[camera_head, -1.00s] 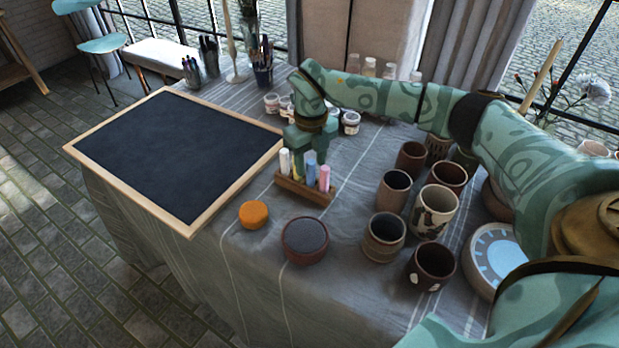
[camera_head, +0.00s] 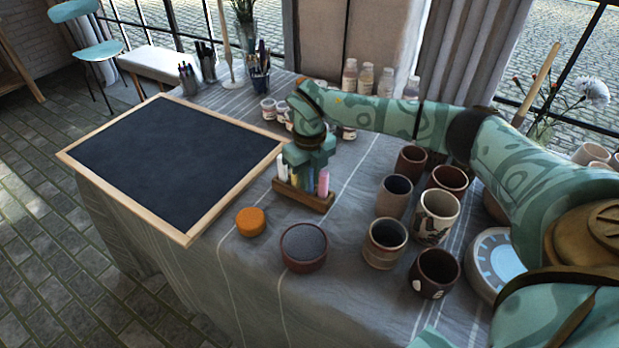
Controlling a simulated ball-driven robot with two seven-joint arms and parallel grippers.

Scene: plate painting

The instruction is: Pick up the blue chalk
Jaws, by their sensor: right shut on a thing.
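The chalks stand upright in a small wooden holder (camera_head: 304,198) on the cloth-covered table. A white chalk (camera_head: 282,166) shows at the left and a pink chalk (camera_head: 323,184) at the right. The blue chalk (camera_head: 309,180) is partly hidden by my right gripper (camera_head: 306,176), which has come down from above over the holder. The right gripper is shut on the blue chalk, which still stands among the others at the holder. My left gripper is not in view.
A framed blackboard (camera_head: 175,158) lies left of the holder. Several pottery cups (camera_head: 385,243) stand to the right. Small paint jars are behind my gripper.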

